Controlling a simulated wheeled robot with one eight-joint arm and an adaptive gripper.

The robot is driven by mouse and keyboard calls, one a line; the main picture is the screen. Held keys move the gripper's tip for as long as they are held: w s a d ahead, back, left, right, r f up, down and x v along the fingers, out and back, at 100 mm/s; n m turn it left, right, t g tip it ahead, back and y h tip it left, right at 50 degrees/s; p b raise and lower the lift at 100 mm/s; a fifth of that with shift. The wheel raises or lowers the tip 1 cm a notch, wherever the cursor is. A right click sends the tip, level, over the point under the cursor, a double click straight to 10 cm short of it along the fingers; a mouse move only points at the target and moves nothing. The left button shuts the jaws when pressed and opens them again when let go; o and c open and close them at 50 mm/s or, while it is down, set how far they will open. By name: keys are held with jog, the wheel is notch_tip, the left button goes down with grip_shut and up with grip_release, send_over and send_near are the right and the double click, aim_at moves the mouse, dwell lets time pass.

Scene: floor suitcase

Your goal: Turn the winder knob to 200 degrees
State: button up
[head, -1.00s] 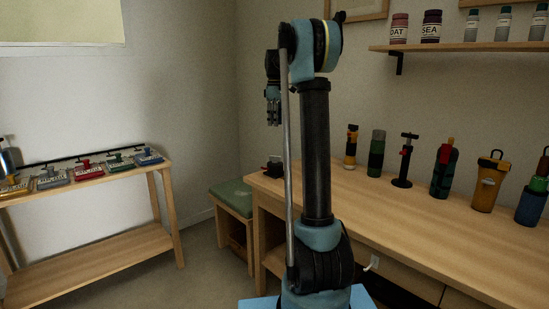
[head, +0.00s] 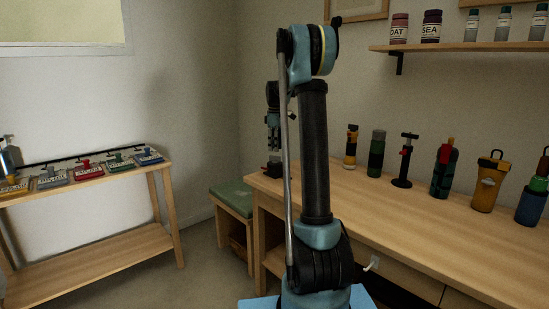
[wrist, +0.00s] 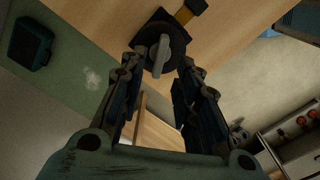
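The winder knob (wrist: 160,54) shows in the wrist view as a pale grey bar across a round black body (wrist: 150,38) on a dark square base. In the head view the winder (head: 272,169) is a small dark shape with red on it at the table's left end, partly hidden by my arm. My gripper (wrist: 162,74) is open, with its two dark fingers on either side of the knob. They look apart from it, though the depth between fingertips and knob is hard to tell. In the head view my gripper (head: 273,146) points down just above the winder.
The wooden table (head: 440,219) carries a row of bottles and tools, including a black pump (head: 405,160), right of my arm. A green-topped bench (head: 233,194) stands left of the table. A dark box (wrist: 30,44) lies on green in the wrist view. Open floor separates the left shelf (head: 110,246).

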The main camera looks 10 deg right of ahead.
aim_at(275, 159)
jog(key=shift+f, duration=2.55)
jog(key=shift+c, duration=0.2)
grip_shut()
